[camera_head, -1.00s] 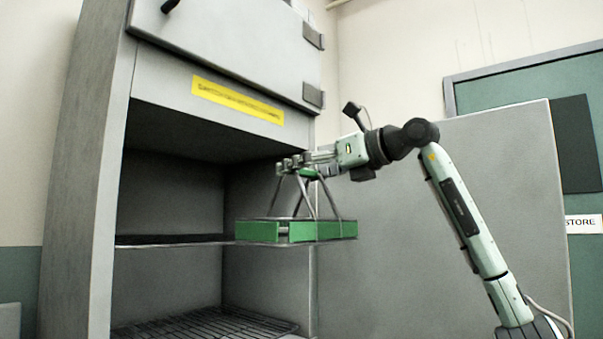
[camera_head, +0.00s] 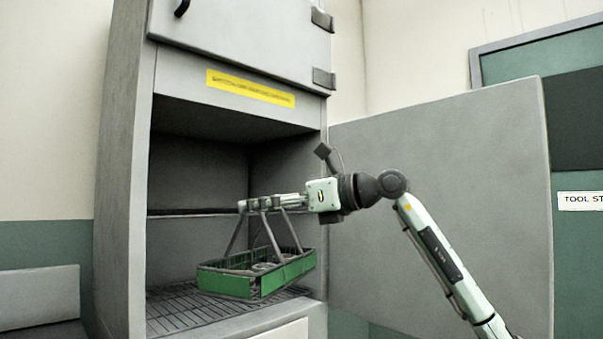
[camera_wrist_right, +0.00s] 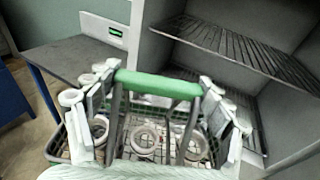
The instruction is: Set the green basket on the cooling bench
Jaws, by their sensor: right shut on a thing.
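The green basket (camera_head: 257,280) hangs tilted from its handle in my right gripper (camera_head: 262,203). In the right wrist view, the fingers are shut on the green handle bar (camera_wrist_right: 158,85). Several pale rings (camera_wrist_right: 145,137) lie in its mesh bottom. In the head view the basket is in front of the cabinet opening, over the lower rack in the picture; I cannot tell whether any part is inside. A grey-topped bench with a blue leg (camera_wrist_right: 65,57), possibly the cooling bench, stands left of the basket in the right wrist view. My left gripper is not in view.
The grey cabinet (camera_head: 125,190) has a wire lower rack (camera_head: 185,312) and an upper shelf. Its open door (camera_head: 440,200) stands to the right, behind my right arm. A low grey surface (camera_head: 40,297) is at the far left. Bare floor (camera_wrist_right: 20,140) shows below the bench.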

